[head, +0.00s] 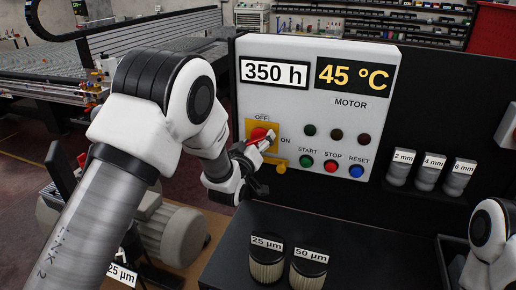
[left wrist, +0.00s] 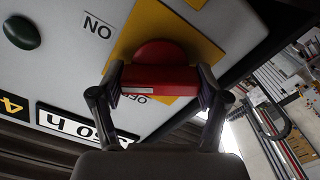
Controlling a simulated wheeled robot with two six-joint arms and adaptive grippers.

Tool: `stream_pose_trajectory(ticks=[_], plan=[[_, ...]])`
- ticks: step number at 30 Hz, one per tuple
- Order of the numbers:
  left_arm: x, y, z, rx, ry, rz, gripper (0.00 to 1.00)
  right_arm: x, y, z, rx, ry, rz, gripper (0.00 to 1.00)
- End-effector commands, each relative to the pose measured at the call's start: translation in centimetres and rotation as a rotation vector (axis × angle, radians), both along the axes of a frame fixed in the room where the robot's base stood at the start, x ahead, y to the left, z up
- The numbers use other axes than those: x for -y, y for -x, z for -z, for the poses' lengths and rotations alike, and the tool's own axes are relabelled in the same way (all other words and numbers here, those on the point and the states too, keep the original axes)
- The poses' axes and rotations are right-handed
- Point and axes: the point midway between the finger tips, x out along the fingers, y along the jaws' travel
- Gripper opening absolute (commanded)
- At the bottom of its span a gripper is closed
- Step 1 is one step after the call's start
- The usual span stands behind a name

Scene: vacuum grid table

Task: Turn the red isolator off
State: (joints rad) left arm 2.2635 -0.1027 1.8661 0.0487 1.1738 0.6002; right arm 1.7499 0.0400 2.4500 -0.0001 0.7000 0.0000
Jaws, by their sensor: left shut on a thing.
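The red isolator (head: 259,134) is a rotary switch on a yellow plate (head: 250,127) at the left of the white motor panel, with OFF above and ON to its right. My left gripper (head: 262,146) reaches it from the left and partly hides it in the head view. In the left wrist view the red handle (left wrist: 160,80) lies between the two fingers of my left gripper (left wrist: 160,88), which are shut on it. The round red hub shows behind the handle. Which label the handle points to is hard to tell. My right gripper is out of view.
Three dark lamps sit above the START, STOP (head: 330,166) and RESET buttons, right of the isolator. A yellow tab (head: 281,167) hangs below the plate. Labelled filters (head: 266,270) stand on the dark bench below. A grey motor (head: 175,232) is at lower left.

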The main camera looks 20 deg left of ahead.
Motion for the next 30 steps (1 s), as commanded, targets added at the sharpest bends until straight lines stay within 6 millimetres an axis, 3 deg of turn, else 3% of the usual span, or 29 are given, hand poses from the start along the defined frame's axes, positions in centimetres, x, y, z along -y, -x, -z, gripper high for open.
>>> stream_pose_trajectory(ticks=[12, 30], plan=[[-0.1, 0.0, 0.3, -0.012, 0.392, 0.0, 0.4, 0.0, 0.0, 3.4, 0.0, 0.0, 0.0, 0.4], [-0.1, 0.0, 0.3, -0.031, 0.899, 0.0, 0.4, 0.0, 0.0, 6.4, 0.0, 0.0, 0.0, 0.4]])
